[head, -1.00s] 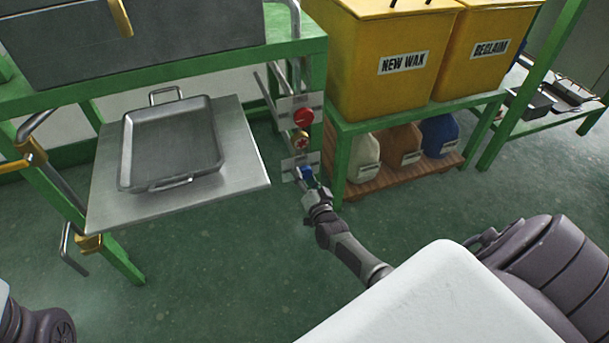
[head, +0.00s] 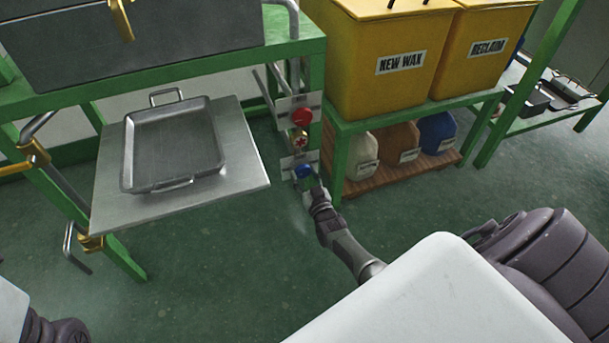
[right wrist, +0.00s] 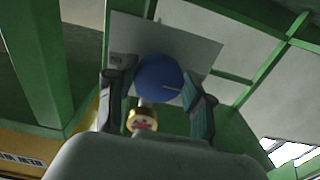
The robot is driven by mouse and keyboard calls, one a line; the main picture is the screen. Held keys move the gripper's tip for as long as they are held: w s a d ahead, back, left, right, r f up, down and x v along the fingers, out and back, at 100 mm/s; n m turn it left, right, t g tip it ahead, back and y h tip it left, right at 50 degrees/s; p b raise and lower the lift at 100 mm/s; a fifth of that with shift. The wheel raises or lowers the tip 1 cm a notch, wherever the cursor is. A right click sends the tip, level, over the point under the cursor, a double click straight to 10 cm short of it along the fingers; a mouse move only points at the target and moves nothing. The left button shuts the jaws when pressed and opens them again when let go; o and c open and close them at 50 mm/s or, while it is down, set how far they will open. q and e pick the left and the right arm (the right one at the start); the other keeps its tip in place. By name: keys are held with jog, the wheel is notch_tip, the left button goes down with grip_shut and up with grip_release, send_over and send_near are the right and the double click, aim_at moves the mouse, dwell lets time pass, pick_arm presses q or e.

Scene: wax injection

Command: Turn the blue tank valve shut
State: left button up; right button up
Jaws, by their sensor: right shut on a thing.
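The blue tank valve (head: 303,171) is a round blue knob, lowest of the stacked valves beside the green frame. In the right wrist view the blue knob (right wrist: 160,77) fills the space between the fingers, with a pale line on its face. My right gripper (head: 309,182) reaches it from below right and is shut on it, one finger on each side. In the right wrist view my gripper (right wrist: 161,87) hides little of the knob. My left gripper is out of view; only part of my left arm shows at the bottom left.
Above the blue valve are a brass valve with a red handle (head: 299,138) and a red knob (head: 301,116). A metal shelf (head: 240,165) with a grey tray (head: 126,152) juts out at left. Yellow bins (head: 375,92) and jugs (head: 437,133) stand at right. The floor in front is clear.

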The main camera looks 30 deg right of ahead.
jog(key=shift+f, duration=0.1)
dwell(0.4)
jog(key=o, duration=1.2)
jog(key=shift+c, duration=0.2)
jog(key=shift+s, duration=0.1)
jog(key=v, duration=1.2)
